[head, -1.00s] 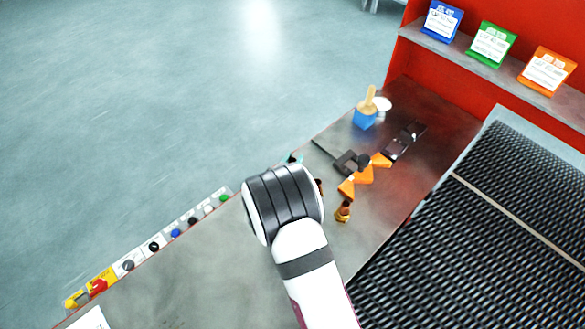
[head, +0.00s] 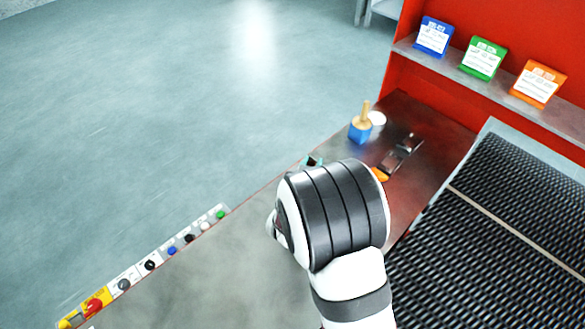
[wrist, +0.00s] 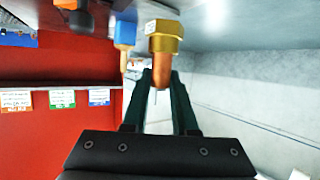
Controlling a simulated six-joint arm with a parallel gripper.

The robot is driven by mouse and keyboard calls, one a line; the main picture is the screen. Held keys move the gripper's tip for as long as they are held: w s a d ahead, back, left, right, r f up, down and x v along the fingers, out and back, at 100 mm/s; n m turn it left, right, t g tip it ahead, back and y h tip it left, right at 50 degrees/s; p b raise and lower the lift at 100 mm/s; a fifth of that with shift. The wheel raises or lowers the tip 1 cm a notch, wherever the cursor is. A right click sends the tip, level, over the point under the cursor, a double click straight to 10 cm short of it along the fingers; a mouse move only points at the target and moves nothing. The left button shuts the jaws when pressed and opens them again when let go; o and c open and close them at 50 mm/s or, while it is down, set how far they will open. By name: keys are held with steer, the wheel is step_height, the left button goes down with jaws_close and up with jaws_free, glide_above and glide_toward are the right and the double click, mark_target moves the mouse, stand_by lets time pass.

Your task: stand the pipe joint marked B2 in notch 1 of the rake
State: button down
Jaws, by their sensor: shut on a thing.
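My gripper (wrist: 160,85) has dark green fingers and is shut on a brass and copper pipe joint (wrist: 164,38) in the wrist view. The joint has a brass hexagonal collar and a copper tube; I cannot read a B2 mark on it. In the head view my arm hides the gripper's grip and the joint; only a small teal part shows beside the arm. I cannot make out the rake or its notches for certain. An orange piece (head: 380,174) peeks out behind my arm; most of it is hidden.
A dark and silver piece (head: 400,153) lies nearby. The black mesh belt (head: 500,230) runs at the right. A button strip (head: 150,264) lines the left edge.

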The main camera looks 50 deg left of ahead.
steer(key=w+d+r, duration=0.2)
steer(key=w+d, duration=0.6)
steer(key=d, duration=0.3)
steer(key=w+d+r, duration=0.2)
steer(key=w+d, duration=0.6)
steer(key=d, duration=0.4)
steer(key=shift+n+y, duration=0.3)
steer(key=shift+s+a+f, duration=0.2)
steer(key=shift+a+f, duration=2.6)
steer(key=shift+s+a+f, duration=0.2)
steer(key=shift+a+f, duration=2.55)
steer(key=shift+f, duration=0.1)
steer(key=c, duration=0.7)
jaws_free()
